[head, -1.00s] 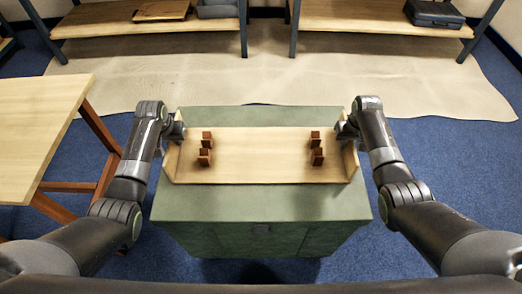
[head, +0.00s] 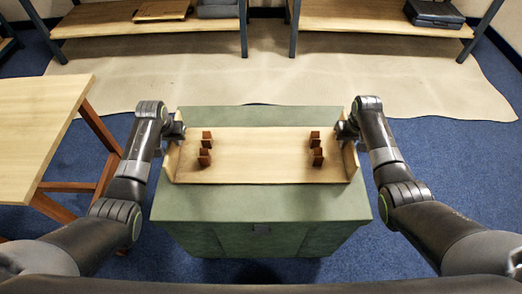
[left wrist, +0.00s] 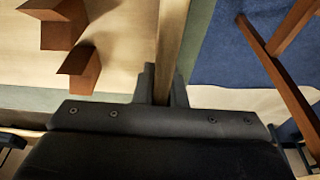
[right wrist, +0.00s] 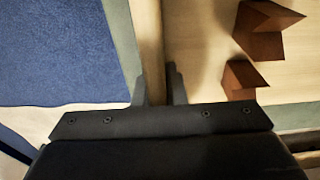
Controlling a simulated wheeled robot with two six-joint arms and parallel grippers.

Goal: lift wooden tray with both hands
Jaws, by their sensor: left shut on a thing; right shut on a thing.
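The wooden tray (head: 260,170) is a light board with raised end walls, over the top of a green cabinet. Several small dark-brown wooden brackets (head: 205,157) stand on it in two groups, left and right. My left gripper (head: 175,133) is at the tray's left end wall, and in the left wrist view its fingers (left wrist: 161,88) are shut on that wall. My right gripper (head: 347,131) is at the right end wall, and in the right wrist view its fingers (right wrist: 159,88) are shut on it. I cannot tell whether the tray touches the cabinet.
The green cabinet (head: 262,205) stands under the tray. A wooden table (head: 40,125) is close on the left. Shelves (head: 380,18) stand at the back, beyond a beige mat (head: 270,75). Blue floor (head: 450,165) is open on the right.

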